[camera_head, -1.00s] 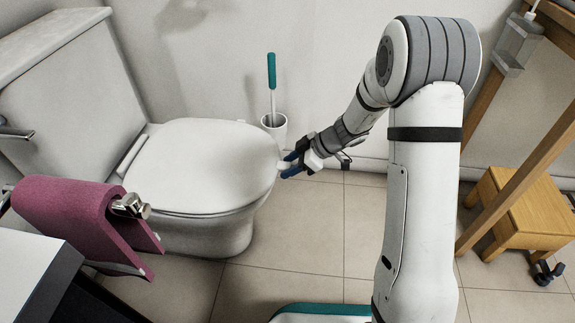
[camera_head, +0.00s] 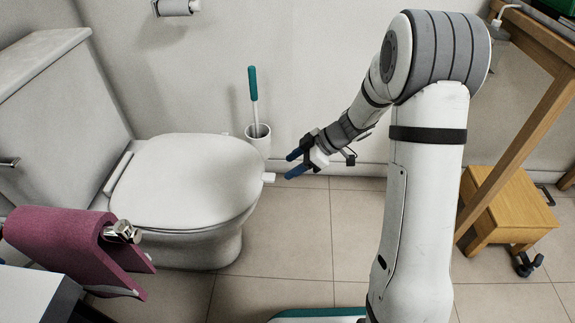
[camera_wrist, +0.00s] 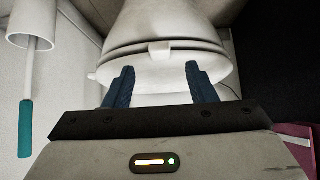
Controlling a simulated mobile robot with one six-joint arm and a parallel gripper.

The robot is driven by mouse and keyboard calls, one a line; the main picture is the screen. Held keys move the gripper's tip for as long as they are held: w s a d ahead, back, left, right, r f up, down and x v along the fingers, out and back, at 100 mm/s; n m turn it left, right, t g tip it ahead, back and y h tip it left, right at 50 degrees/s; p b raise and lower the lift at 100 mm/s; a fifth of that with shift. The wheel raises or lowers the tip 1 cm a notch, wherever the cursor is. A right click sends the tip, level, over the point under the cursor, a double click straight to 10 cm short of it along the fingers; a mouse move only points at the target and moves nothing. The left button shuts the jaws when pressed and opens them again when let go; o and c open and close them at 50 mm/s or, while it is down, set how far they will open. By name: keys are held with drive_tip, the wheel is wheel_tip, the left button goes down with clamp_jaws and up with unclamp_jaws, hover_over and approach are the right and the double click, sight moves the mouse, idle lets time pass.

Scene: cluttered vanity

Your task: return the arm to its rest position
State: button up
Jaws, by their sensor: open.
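My gripper (camera_head: 293,163) is open and empty, with its two blue fingers apart, just right of the toilet's closed lid. In the wrist view my gripper (camera_wrist: 160,88) is open in front of the toilet (camera_wrist: 165,35), with nothing between the fingers. My arm reaches from the lower right of the head view, up and over, then down and left. The toilet (camera_head: 185,180) stands at left centre with its lid down. A small white tab (camera_head: 268,177) sticks out from the lid's edge, close to the fingertips but apart from them.
A brush with a teal handle (camera_head: 253,84) stands in a white holder (camera_head: 258,138) by the wall. A pink towel (camera_head: 60,240) hangs at lower left. A wooden stool (camera_head: 506,207) and wooden frame stand at right. Tiled floor (camera_head: 285,255) is bare in the middle.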

idle(0.4)
drive_tip(key=s+d+r+m+h+p, duration=0.3)
drive_tip(key=s+r+p, duration=0.5)
drive_tip(key=r+p, duration=0.4)
drive_tip(key=s+d+r+m+t+h+p, duration=0.1)
drive_tip(key=s+d+r+m+h+p, duration=0.2)
drive_tip(key=r+p, duration=1)
drive_tip(key=s+d+r+m+h+p, duration=0.2)
drive_tip(key=s+d+r+m+p, duration=0.4)
drive_tip(key=r, duration=2)
drive_tip(key=s+m+p, duration=0.4)
drive_tip(key=s+p, duration=0.2)
drive_tip(key=shift+s+r+m+t+h, duration=0.2)
drive_tip(key=shift+s+m+t+h, duration=0.15)
drive_tip(key=shift+m+t+h, duration=0.05)
drive_tip(key=shift+s+d, duration=0.15)
drive_tip(key=shift+d, duration=0.15)
